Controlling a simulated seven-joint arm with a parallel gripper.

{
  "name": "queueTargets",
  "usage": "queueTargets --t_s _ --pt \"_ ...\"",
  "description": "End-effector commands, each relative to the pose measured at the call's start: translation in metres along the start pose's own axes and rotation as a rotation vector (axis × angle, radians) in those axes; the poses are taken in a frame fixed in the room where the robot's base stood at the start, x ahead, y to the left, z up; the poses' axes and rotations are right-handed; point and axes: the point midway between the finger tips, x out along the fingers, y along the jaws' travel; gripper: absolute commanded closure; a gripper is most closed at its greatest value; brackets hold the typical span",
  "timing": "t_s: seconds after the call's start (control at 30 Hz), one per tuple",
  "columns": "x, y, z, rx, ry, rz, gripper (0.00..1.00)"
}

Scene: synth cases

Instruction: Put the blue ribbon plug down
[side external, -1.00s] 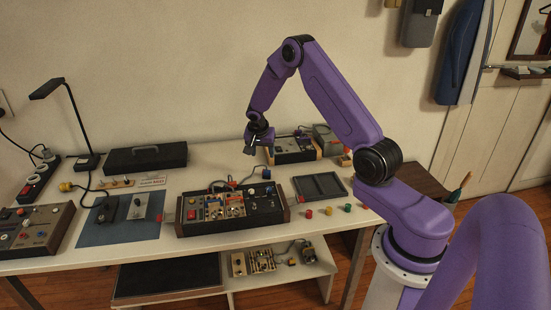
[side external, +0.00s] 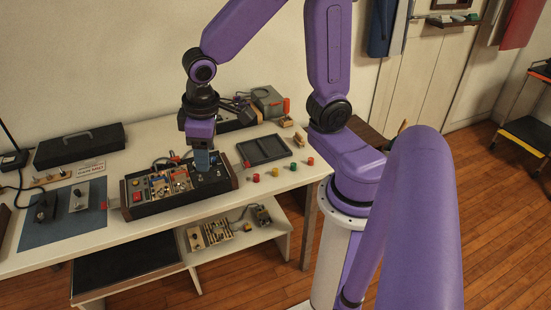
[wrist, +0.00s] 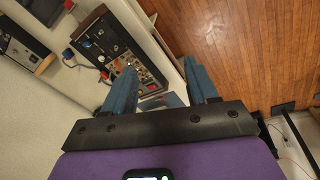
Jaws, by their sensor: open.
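My gripper (side external: 202,162) points down over the right part of the dark synth case (side external: 150,208) in the side external view. In the wrist view its two blue fingers (wrist: 160,82) are apart, with nothing clearly held between them. The case's panel (wrist: 112,45) and its modules lie beyond the fingers there. My gripper hides part of the case in the side external view.
A dark empty tray (side external: 264,149) lies right of the case, with several coloured caps (side external: 276,172) before it. A blue mat (side external: 62,217) with small modules is at left. A black box (side external: 80,146) and a second case (side external: 232,118) stand behind.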

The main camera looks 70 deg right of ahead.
Motion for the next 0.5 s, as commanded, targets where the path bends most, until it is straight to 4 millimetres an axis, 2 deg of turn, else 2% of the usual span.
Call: queueTargets --t_s 0.03,0.1,0.3,0.4,0.5 --pt "-0.009 -0.012 0.019 -0.093 -0.001 -0.022 0.42" --pt "-0.018 -0.026 0.045 -0.220 -0.008 -0.052 0.42" --pt "-0.034 -0.048 0.111 -0.532 -0.028 -0.127 0.42" --pt "-0.037 -0.052 0.132 -0.633 -0.035 -0.152 0.42" --pt "-0.039 -0.053 0.143 -0.689 -0.039 -0.166 0.42"
